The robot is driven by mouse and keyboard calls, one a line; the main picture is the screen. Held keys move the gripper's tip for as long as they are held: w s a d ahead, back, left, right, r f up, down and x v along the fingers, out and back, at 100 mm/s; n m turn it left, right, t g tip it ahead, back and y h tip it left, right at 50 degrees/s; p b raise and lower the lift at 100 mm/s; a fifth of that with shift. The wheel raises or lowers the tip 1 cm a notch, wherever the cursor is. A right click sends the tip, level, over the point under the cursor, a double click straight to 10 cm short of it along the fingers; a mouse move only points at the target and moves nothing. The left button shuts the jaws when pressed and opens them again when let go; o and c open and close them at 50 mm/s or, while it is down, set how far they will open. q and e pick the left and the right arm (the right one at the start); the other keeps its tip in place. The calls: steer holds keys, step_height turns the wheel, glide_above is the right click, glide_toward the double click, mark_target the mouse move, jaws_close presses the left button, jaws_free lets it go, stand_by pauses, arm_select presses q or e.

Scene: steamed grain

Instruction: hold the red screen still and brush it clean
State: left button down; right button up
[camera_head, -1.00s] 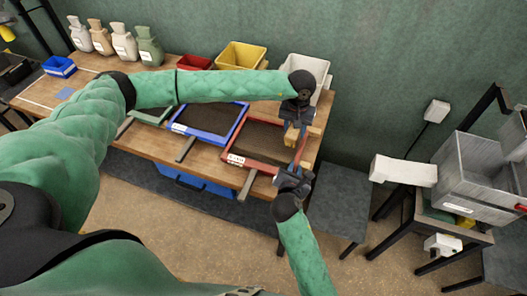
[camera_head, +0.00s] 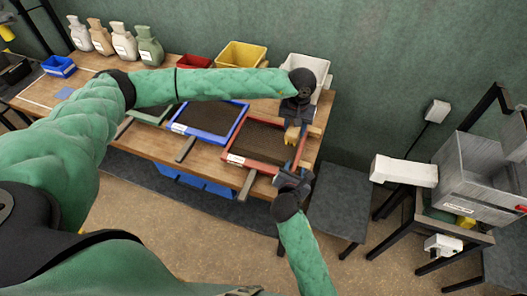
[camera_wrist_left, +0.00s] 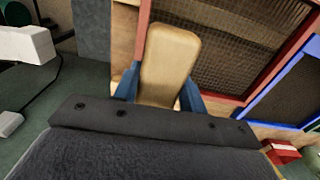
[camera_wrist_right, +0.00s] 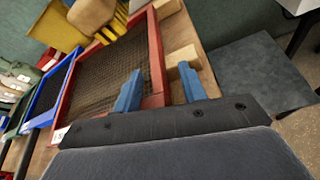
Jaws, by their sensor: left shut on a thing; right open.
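The red screen (camera_head: 233,160), a red frame around dark mesh, lies on the wooden bench; a handle sticks out from its near side. My left gripper (camera_head: 293,124) is shut on a wooden brush (camera_wrist_left: 170,55) above the screen's right side. The brush's yellow bristles (camera_wrist_right: 118,27) show in the right wrist view and point down; I cannot tell whether they touch the mesh. My right gripper (camera_wrist_right: 160,86) is open at the screen's near right corner. Its blue fingers appear on either side of the frame's right bar, with no visible grip on it.
A blue-framed screen (camera_head: 240,125) lies left of the red one. Wooden blocks (camera_wrist_right: 182,57) sit along the red screen's right side. White (camera_head: 318,66), yellow (camera_head: 240,54) and red (camera_head: 194,62) bins line the back. A grey stand (camera_head: 341,195) is right of the bench.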

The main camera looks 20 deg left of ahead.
arm_select(q)
steer(key=shift+r, duration=0.1)
arm_select(e)
steer(key=v, duration=1.2)
